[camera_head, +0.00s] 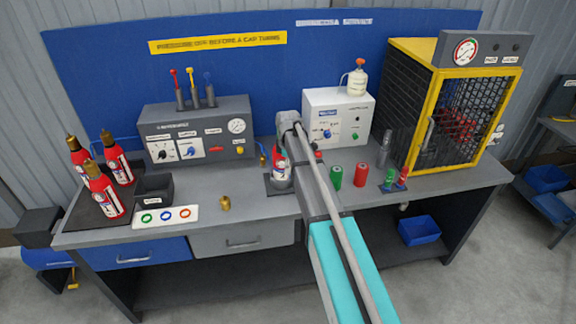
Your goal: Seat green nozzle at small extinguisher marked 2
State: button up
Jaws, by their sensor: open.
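A small red extinguisher (279,177) with a white label stands in a dark holder at the middle of the bench, partly behind my arm. Three more red extinguishers with brass tops stand on the dark mat at the left: one in front (104,193), one at the back left (77,157), one at the back right (118,162). Their numbers are too small to read. My arm reaches over the bench, but I cannot make out my gripper.
A green cylinder (335,177) and a red cylinder (361,174) stand right of my arm. A brass fitting (225,203) and a white card with coloured rings (166,217) lie at the front left.

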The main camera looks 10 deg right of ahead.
notch_tip(320, 180, down, 6)
jog(key=b, duration=0.5)
jog(key=shift+s+f+b, duration=0.25)
jog(key=shift+s+b, duration=0.1)
jog(key=shift+s, duration=0.1)
jog(key=shift+s, duration=0.1)
dwell(0.9)
jog(key=s+m, duration=1.5)
jog(key=s, duration=1.4)
dwell(0.6)
